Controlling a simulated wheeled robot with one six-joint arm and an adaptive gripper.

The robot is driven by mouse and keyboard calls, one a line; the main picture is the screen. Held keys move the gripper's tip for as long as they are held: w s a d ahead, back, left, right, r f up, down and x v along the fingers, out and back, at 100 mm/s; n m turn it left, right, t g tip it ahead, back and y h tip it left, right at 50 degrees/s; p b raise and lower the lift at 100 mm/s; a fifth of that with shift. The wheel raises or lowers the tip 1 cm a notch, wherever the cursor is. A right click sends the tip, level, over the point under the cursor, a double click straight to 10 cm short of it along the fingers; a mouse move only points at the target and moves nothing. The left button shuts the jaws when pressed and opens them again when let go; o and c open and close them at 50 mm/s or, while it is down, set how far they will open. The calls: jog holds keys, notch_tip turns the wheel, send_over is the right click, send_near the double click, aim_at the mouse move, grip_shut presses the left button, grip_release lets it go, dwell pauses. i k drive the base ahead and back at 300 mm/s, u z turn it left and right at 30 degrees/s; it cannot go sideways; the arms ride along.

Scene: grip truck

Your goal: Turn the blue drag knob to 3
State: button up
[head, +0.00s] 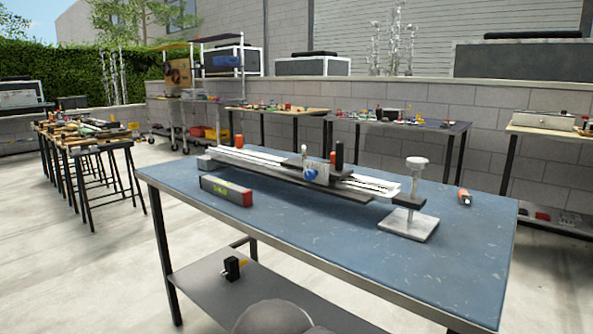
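The blue drag knob (311,174) is on the front face of a small light-coloured carriage (319,168). The carriage sits on a long metal rail fixture (255,164) that lies across the blue workbench (300,225). The knob is small here, and I cannot read any numbers or its setting. My gripper is not in this view. A rounded grey shape at the bottom edge cannot be made out clearly.
An orange-and-dark tool (464,196) lies further right. The bench's front is clear. Other tables stand behind.

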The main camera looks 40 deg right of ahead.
aim_at(309, 174)
jog(key=k, duration=1.2)
jog(key=u, duration=0.6)
jog(key=i, duration=1.35)
jog(key=z, duration=0.9)
